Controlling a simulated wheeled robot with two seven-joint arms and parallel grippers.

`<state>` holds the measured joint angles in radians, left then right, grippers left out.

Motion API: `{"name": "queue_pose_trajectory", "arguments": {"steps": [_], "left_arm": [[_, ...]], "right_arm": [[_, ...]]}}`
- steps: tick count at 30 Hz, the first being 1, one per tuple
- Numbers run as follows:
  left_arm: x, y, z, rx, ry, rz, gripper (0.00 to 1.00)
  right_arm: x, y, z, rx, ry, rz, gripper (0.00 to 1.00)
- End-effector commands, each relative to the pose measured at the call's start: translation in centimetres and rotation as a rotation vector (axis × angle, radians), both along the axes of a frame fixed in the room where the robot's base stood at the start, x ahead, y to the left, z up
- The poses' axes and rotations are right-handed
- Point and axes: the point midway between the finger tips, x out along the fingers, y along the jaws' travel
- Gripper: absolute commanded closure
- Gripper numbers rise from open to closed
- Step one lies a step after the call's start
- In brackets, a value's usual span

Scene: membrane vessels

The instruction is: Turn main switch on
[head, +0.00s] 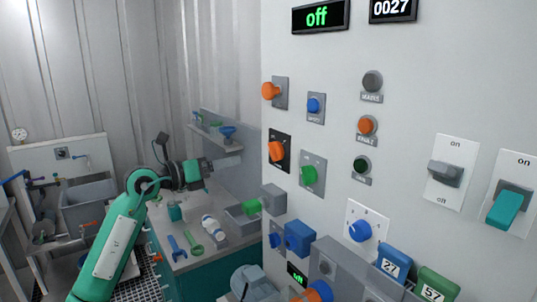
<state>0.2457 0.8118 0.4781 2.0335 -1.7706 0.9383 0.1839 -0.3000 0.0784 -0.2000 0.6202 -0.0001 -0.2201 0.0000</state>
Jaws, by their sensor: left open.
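A control panel (410,100) fills the right side of the head view. It carries a grey lever switch (446,173) on a white plate marked on at the top and off at the bottom. Right of it is a teal lever switch (505,208) whose lever slants downward. An orange rotary knob (277,151) sits on a black plate near the panel's left edge. I cannot read which one is labelled main. A display (320,16) reads "off" in green. My left gripper (228,162) is open and empty, left of the panel and apart from it. My right gripper is not in view.
Other knobs, buttons and a blue box (299,238) stick out from the panel. Numbered blocks, one blue (394,263) and one green (437,287), stand at lower right. A workbench (240,229) with tools lies below my left gripper. A sink (88,200) stands far left.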

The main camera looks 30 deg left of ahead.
Motion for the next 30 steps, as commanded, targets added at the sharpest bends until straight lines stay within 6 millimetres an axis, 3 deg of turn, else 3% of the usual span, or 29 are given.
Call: {"name": "queue_pose_trajectory", "arguments": {"steps": [5, 18, 24, 30], "left_arm": [[2.0, -0.8, 0.4, -0.003, 0.001, -0.002, 0.31], [10.2, -4.3, 0.4, -0.004, 0.0, -0.004, 0.31], [12.1, -5.1, 0.1, -0.003, 0.0, -0.003, 0.31], [12.6, -5.3, 0.0, -0.002, 0.0, -0.003, 0.31]], "right_arm": [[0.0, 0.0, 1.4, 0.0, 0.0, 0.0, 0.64], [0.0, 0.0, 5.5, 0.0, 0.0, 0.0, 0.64], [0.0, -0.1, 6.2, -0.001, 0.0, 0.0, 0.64], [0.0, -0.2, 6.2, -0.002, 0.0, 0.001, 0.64]]}}
